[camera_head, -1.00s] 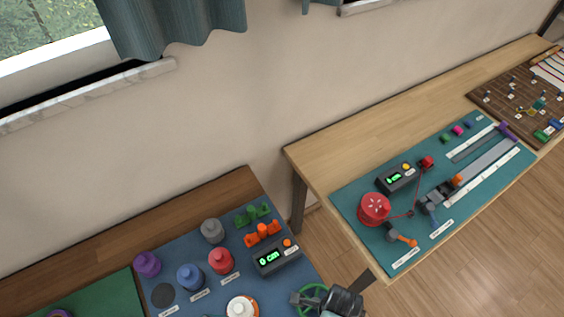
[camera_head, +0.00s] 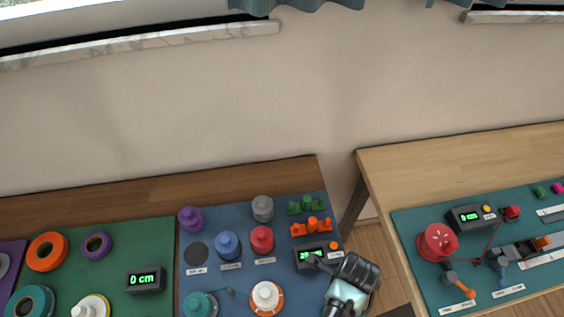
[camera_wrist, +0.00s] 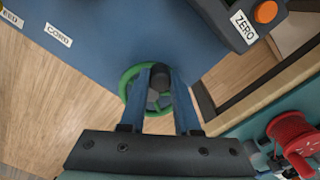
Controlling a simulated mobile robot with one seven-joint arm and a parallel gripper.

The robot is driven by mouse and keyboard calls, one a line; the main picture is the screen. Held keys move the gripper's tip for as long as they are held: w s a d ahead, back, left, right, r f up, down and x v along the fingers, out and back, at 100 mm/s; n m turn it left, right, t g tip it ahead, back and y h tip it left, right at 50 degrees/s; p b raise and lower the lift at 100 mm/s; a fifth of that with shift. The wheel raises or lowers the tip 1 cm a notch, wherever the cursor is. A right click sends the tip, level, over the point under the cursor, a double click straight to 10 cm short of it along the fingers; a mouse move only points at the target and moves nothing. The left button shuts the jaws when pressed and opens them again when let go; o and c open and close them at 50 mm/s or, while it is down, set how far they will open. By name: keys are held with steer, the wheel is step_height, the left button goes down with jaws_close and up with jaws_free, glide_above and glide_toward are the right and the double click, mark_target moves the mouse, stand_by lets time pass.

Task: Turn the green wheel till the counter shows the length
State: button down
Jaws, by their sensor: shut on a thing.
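The green wheel (camera_wrist: 126,84) sits at the edge of the blue mat in the wrist view. Its dark upright handle (camera_wrist: 160,74) is between the two blue fingers of my gripper (camera_wrist: 160,84), which is shut on it. In the head view, my gripper (camera_head: 318,263) and forearm cover the wheel. The counter (camera_head: 305,253) is a dark box with a green display.
Red (camera_head: 262,239), blue (camera_head: 228,245) and purple (camera_head: 190,219) spools stand on the blue mat (camera_head: 213,214). Another counter (camera_head: 146,280) on the green mat reads 0 cm. A gap separates this table from the right one, which holds a red spool (camera_head: 437,241).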

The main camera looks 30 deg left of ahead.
steer(key=w+d, duration=0.2)
steer(key=shift+w+d+b, duration=0.2)
steer(key=shift+d+b, duration=0.15)
steer(key=shift+d, duration=0.05)
steer(key=d, duration=0.1)
steer(key=d+p, duration=0.1)
steer(key=d, duration=0.2)
steer(key=shift+s+d+r, duration=0.1)
steer(key=shift+s+r, duration=0.05)
steer(key=shift+s, duration=0.2)
steer(key=s+d+p, duration=0.1)
steer(key=s, duration=0.1)
steer(key=s+d+p, duration=0.1)
steer(key=p, duration=0.1)
steer(key=shift+s+d, duration=0.1)
steer(key=shift+s, duration=0.3)
steer(key=s+p, duration=0.1)
steer(key=s+a+p, duration=0.1)
steer(key=s+p, duration=0.1)
steer(key=s, duration=0.1)
steer(key=shift+a, duration=0.35)
steer(key=shift+s+a+f, duration=0.1)
steer(key=shift+f, duration=0.1)
